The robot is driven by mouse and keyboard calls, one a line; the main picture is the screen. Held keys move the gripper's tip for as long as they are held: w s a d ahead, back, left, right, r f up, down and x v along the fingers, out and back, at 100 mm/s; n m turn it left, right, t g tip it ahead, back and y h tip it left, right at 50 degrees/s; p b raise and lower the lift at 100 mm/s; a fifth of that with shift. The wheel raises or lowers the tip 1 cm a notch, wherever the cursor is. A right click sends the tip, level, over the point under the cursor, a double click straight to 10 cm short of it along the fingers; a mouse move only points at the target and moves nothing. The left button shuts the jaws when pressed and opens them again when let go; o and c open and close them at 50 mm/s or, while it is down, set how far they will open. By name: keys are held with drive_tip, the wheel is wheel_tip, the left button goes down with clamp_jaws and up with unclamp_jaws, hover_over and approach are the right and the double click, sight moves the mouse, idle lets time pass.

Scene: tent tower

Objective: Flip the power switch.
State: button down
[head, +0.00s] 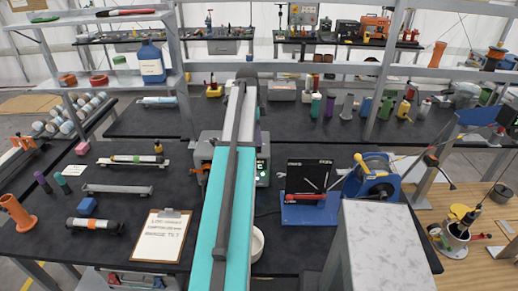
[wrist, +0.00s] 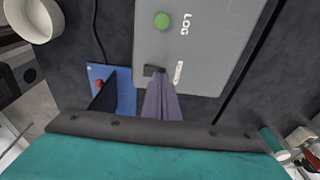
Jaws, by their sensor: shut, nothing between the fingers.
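A grey box (wrist: 205,50) fills the upper middle of the wrist view. It has a round green button (wrist: 162,20) beside the word LOG. A small dark power switch (wrist: 152,71) sits near the box's edge, beside a small white label. My gripper (wrist: 160,82) is shut and empty, its greyish-purple fingers pointing at the switch. The fingertips overlap the switch's edge in the picture; I cannot tell whether they touch it or which way it is set. In the head view my arm covers much of the grey box (head: 204,151) and hides the gripper and switch.
A blue stand (head: 305,213) with a black panel stands right of the box, near a cable reel (head: 371,178). A white bowl (head: 257,243) sits partly behind my arm. A clipboard (head: 161,236) lies left on the dark bench.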

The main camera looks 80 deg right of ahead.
drive_tip(key=shift+f, duration=0.25)
drive_tip(key=shift+r, duration=0.1)
wheel_tip(320, 180, up, 7)
drive_tip(key=p, duration=0.3)
drive_tip(key=shift+p, duration=0.35)
idle(0.8)
drive_tip(key=shift+w, duration=0.1)
idle(0.4)
